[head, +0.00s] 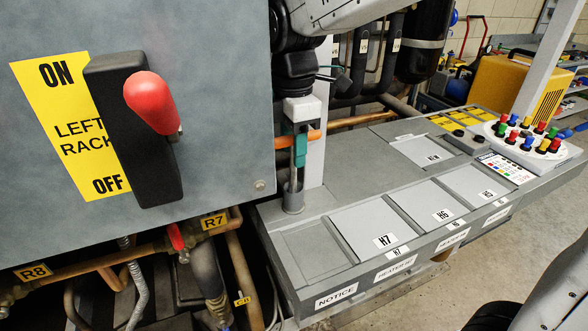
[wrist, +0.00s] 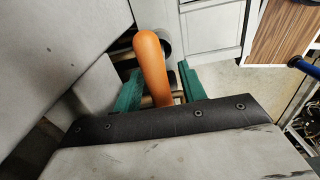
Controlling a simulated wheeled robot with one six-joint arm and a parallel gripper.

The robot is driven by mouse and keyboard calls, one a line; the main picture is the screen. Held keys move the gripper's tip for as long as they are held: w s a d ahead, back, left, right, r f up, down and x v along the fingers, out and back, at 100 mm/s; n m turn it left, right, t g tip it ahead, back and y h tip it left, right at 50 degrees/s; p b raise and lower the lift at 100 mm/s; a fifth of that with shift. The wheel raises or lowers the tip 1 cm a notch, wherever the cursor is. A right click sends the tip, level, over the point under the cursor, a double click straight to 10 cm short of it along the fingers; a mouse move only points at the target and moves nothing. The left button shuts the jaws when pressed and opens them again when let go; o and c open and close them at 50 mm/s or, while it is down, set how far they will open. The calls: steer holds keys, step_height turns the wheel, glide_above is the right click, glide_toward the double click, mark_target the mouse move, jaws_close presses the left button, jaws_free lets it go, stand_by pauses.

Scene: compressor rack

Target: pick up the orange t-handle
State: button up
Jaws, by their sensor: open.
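The orange t-handle (head: 313,136) shows in the head view as a short, nearly level bar beside the grey cabinet's edge, above a round socket on the grey bench. My gripper (head: 299,150), with teal fingers, points down at it and hides its middle. In the wrist view the orange t-handle (wrist: 153,65) appears as a rounded bar reaching between the two teal fingers of my gripper (wrist: 161,88). The fingers are open, one on each side of the bar, with gaps visible. The handle's near end is hidden behind the dark gripper body.
A grey cabinet with a red-handled switch (head: 150,103) stands close on the left. The grey bench (head: 330,210) has several labelled lids, and a white panel with coloured knobs (head: 520,140) at its far right. Pipes run behind my gripper. Open floor lies at the right.

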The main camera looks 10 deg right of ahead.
jaws_close()
steer(key=shift+r, duration=0.2)
